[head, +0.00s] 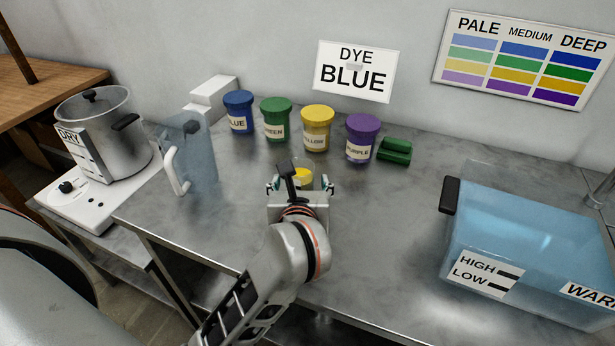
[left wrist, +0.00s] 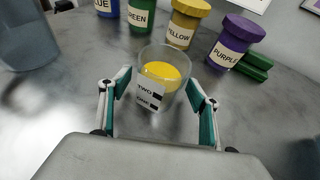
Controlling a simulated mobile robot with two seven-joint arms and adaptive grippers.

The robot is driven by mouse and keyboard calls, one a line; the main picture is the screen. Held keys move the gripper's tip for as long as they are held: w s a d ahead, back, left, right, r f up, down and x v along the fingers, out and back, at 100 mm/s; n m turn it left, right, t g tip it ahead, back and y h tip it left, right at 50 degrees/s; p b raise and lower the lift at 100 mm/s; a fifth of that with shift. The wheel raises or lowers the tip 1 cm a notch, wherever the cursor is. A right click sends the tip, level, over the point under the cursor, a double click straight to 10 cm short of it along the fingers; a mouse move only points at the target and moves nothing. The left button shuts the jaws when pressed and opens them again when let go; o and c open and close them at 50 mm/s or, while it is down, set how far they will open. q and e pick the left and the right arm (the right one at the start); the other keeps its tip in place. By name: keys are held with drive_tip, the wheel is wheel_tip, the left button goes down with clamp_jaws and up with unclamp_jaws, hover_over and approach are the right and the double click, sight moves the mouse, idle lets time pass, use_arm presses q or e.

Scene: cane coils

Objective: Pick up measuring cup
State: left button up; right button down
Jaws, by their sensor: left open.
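The measuring cup (left wrist: 176,57) is clear, with a white label marked ONE and TWO and something yellow in it. In the left wrist view it stands upright on the metal table, just beyond and between the fingertips. My left gripper (left wrist: 158,100) is open and empty, with its fingers spread on either side of the cup's near side. In the head view my left gripper (head: 299,188) hides most of the cup, and only its yellow part (head: 303,176) shows. My right gripper is not in view.
Blue (head: 239,112), green (head: 276,119), yellow (head: 317,128) and purple (head: 362,138) dye jars stand behind the cup. A green block (head: 396,150) lies right of them. A clear pitcher (head: 198,155) stands left, a steel pot (head: 108,135) farther left. A blue water tub (head: 530,240) is right.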

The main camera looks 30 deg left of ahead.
use_arm(q)
drive_tip(key=shift+w, duration=0.15)
drive_tip(key=shift+s+a+r, duration=0.1)
drive_tip(key=shift+s+r, duration=0.05)
drive_tip(key=shift+s, duration=0.05)
drive_tip(key=shift+c, duration=0.3)
drive_tip(key=c, duration=1.3)
drive_tip(key=shift+o, duration=0.2)
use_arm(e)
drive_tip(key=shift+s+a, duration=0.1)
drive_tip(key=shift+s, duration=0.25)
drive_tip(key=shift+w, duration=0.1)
